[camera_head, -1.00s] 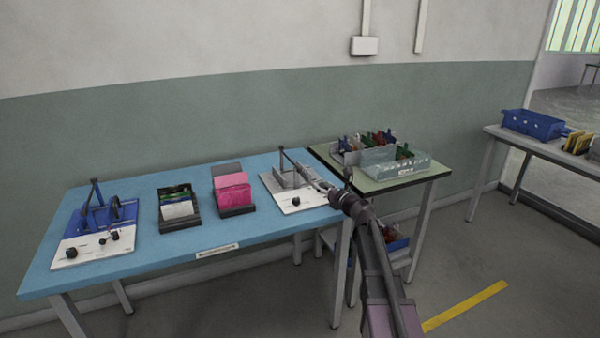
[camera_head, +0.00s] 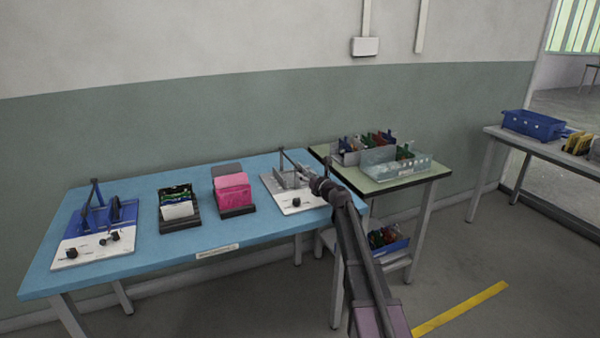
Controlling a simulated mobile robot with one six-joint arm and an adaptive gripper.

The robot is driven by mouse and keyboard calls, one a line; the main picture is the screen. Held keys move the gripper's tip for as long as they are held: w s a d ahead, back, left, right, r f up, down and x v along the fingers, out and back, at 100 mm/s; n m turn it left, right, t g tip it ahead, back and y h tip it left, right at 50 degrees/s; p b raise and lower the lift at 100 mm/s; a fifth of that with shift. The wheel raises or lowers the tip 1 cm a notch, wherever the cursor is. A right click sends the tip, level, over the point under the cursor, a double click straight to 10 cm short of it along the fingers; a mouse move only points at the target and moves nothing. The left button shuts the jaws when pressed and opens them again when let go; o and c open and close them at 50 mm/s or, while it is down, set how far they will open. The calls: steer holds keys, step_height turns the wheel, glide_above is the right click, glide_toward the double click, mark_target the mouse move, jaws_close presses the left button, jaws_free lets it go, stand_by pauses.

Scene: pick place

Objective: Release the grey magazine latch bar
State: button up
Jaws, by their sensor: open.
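A fixture (camera_head: 284,206) with a white base, a black knob on its front and grey upright parts stands at the right end of the blue table. A thin grey bar (camera_head: 297,162) rises at its back and slants down to the right. I cannot tell for sure whether it is the latch bar. My gripper (camera_head: 308,178) is open at the fixture's right side, close to the lower end of that bar. The arm partly hides this spot, and I cannot tell whether the fingers touch the bar.
On the blue table (camera_head: 120,262) are a holder with pink cards (camera_head: 233,188), a holder with white and green packets (camera_head: 178,208) and a blue-backed fixture (camera_head: 95,245). A green-topped table (camera_head: 385,186) with filled bins stands behind my arm. Another table with a blue crate (camera_head: 533,125) is far right.

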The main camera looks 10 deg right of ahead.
mark_target(300, 170)
steer(key=shift+x, duration=1.9)
jaws_close()
